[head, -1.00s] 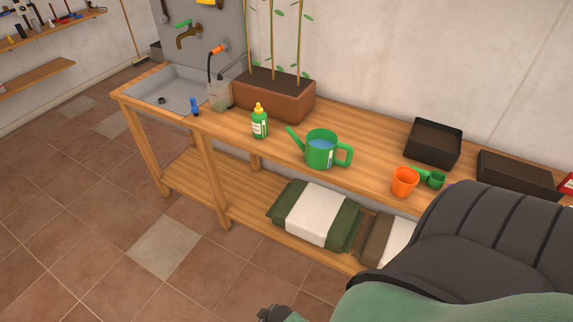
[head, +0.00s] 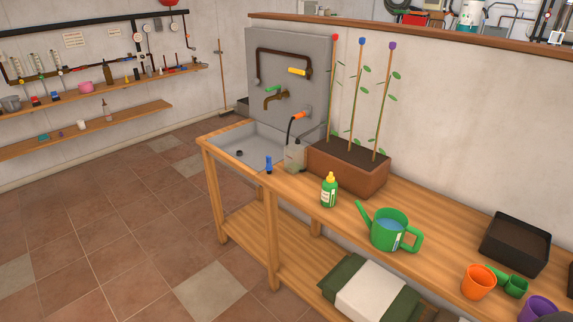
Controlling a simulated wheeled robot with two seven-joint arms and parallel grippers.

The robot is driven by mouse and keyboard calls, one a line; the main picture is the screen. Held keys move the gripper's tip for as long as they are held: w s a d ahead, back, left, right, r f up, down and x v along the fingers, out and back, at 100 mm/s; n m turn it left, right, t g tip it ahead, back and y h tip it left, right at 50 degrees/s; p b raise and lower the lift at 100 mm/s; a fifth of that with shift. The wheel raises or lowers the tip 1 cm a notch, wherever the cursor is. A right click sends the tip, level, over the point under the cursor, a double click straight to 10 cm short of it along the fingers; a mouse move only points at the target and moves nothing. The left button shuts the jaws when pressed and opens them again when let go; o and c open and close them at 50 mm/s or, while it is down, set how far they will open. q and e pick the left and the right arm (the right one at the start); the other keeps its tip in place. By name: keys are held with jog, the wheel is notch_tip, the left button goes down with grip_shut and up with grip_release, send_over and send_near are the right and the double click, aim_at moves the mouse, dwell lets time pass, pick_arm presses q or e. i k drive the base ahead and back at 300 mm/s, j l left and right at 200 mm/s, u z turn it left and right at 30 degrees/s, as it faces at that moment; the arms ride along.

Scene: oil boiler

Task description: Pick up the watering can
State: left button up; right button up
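The green watering can (head: 387,230) stands upright on the wooden workbench (head: 430,222). Its spout points to the left and its handle is on the right. Blue water shows in its open top, and a white label is on its side near the handle. Nothing is touching the can. Neither of my grippers is in the head view.
A green bottle (head: 329,191) stands left of the can, before a brown planter (head: 347,167) with staked plants. An orange pot (head: 478,281), small green cups (head: 514,286) and a black tray (head: 515,243) are right. A sink (head: 245,149) is at the left end.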

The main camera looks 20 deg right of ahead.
aim_at(389, 227)
jog(key=z, duration=1.5)
